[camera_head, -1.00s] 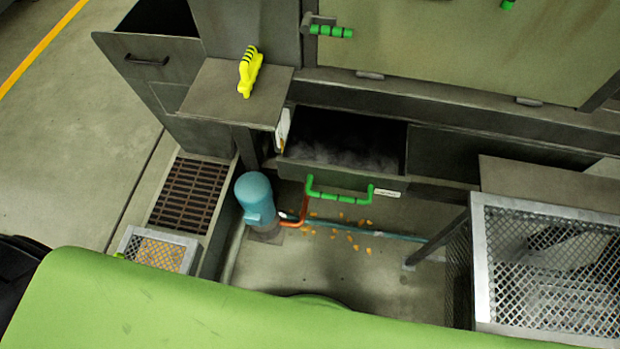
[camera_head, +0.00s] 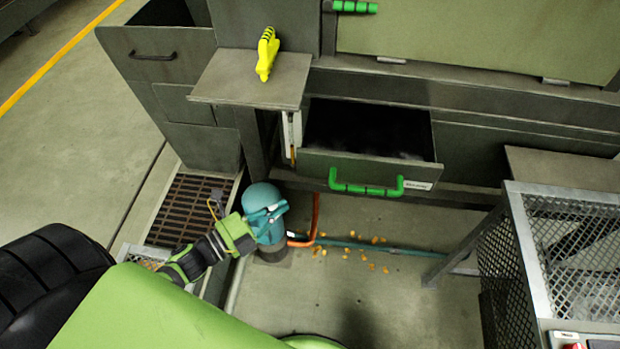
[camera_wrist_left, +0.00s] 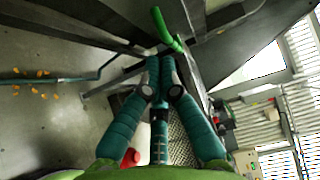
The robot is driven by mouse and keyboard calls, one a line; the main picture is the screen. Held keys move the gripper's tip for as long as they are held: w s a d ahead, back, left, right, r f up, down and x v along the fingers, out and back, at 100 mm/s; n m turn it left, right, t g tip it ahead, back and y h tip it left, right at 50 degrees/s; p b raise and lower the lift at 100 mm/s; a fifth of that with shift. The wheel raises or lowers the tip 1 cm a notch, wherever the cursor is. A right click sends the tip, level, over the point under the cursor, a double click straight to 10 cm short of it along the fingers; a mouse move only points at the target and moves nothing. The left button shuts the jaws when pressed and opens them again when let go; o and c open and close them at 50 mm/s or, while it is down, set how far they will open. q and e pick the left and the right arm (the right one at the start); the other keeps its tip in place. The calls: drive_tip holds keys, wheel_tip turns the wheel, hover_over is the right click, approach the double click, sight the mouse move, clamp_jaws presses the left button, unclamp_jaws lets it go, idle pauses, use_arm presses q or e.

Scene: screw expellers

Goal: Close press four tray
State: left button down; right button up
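The press tray (camera_head: 318,163) is a dark grey drawer standing pulled out below the press front. It has a green bar handle (camera_head: 365,188), a white label and dark contents. The label is too small to read. My left gripper (camera_head: 279,212), with teal fingers, is left of and below the handle in the picture, apart from it, overlapping the teal motor. In the left wrist view its fingertips (camera_wrist_left: 161,62) appear close together below a green handle (camera_wrist_left: 166,31), with nothing clearly held. Whether they are shut is unclear. My right gripper is not in view.
A small shelf with a yellow-and-black tool (camera_head: 267,52) juts out left of the tray. The teal motor (camera_head: 261,195) stands on the floor with an orange hose and pipe. A mesh cage (camera_head: 525,270) stands at right. Orange bits lie on the open floor between.

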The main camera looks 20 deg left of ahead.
use_arm(q)
drive_tip(key=p, duration=0.1)
approach(323, 167)
drive_tip(key=d, duration=0.4)
drive_tip(key=w, duration=0.2)
drive_tip(key=w+a, duration=0.1)
drive_tip(key=w, duration=0.1)
drive_tip(key=shift+r+p, duration=0.1)
drive_tip(key=shift+p, duration=0.2)
drive_tip(key=shift+w, duration=0.3)
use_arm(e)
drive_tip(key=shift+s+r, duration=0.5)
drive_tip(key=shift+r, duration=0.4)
use_arm(q)
drive_tip(key=shift+w+a, duration=0.1)
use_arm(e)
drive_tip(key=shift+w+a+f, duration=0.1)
